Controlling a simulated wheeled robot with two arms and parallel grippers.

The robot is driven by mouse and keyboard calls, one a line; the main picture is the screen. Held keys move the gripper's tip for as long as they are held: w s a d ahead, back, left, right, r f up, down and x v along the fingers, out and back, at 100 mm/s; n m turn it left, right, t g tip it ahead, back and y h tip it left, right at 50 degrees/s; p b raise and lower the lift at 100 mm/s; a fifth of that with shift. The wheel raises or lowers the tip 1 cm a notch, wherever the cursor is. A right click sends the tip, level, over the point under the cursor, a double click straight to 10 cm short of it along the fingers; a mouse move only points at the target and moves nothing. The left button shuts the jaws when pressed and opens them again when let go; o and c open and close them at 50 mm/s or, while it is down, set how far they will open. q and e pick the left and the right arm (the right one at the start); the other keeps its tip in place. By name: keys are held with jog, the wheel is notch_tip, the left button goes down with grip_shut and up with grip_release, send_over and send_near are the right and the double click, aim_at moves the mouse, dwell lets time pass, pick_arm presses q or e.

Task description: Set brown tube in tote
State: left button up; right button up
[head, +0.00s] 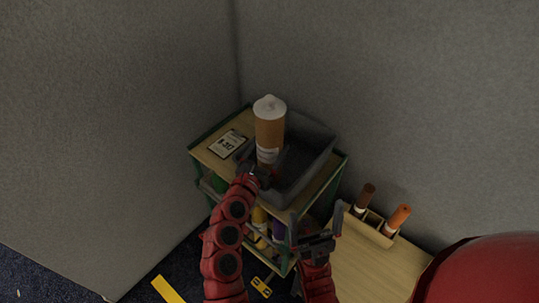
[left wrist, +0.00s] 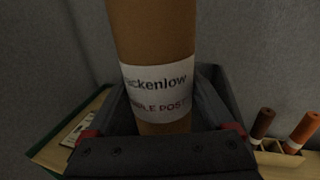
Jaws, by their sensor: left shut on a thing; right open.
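The brown tube (head: 270,130) is upright with a pale cap on top and a white printed label near its lower part. It fills the middle of the left wrist view (left wrist: 152,35). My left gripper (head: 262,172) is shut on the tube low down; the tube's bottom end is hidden. The dark grey tote (head: 318,135) stands on top of a shelf unit, behind and around the tube in the picture. I cannot tell whether the tube's bottom touches the tote floor. My right gripper (head: 316,226) is open and empty, in front of the shelf unit.
A shelf unit (head: 202,157) with green edges carries the tote and a printed card (head: 227,143). To the right, a wooden table holds a rack (head: 378,229) with a dark brown tube (head: 366,196) and an orange tube (head: 398,218). Grey walls stand close behind.

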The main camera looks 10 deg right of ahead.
aim_at(270, 156)
pick_arm(q)
jog(key=shift+f, duration=1.25)
jog(key=shift+f+b, duration=0.55)
jog(key=shift+b, duration=0.1)
jog(key=o, duration=1.2)
jog(key=shift+o, duration=0.2)
jog(key=shift+r, duration=0.2)
jog(key=shift+r+p, duration=0.45)
jog(key=shift+p, duration=0.1)
jog(key=b+v, duration=0.1)
jog(key=v, duration=1.1)
